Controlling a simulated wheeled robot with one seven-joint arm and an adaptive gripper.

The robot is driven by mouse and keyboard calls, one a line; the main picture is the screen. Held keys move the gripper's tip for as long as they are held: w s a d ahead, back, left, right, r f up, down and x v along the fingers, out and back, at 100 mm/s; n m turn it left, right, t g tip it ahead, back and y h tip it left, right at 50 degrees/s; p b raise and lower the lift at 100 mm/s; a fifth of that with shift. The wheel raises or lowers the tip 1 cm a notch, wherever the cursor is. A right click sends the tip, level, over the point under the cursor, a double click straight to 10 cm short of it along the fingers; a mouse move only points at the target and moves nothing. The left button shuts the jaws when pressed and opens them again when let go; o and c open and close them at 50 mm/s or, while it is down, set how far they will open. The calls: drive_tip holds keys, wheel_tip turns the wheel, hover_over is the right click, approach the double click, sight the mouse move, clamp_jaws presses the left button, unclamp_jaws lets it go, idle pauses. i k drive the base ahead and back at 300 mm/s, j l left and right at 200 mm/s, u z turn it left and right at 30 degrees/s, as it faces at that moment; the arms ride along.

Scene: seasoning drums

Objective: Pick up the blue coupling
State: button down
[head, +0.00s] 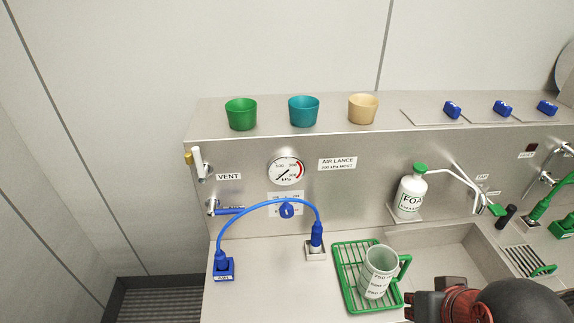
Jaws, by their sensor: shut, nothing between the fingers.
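A blue hose (262,205) arches over the worktop at the left. Its right end carries a blue coupling (317,236) standing upright in a pale square holder (316,254). Its left end runs into a blue labelled block (224,269) on the worktop. My gripper (409,304) is at the bottom edge, right of and nearer than the coupling, and apart from it. It is shut and empty; the arm and the frame edge hide part of it.
A green rack (343,279) with a labelled mug (378,272) stands between the coupling and my gripper. A gauge (286,171) and blue knob (286,211) are on the panel behind. A foam bottle (411,196) and sink recess (445,252) lie right. Cups line the upper ledge.

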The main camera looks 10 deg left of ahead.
sight(221, 258)
drive_tip(key=u, duration=1.4)
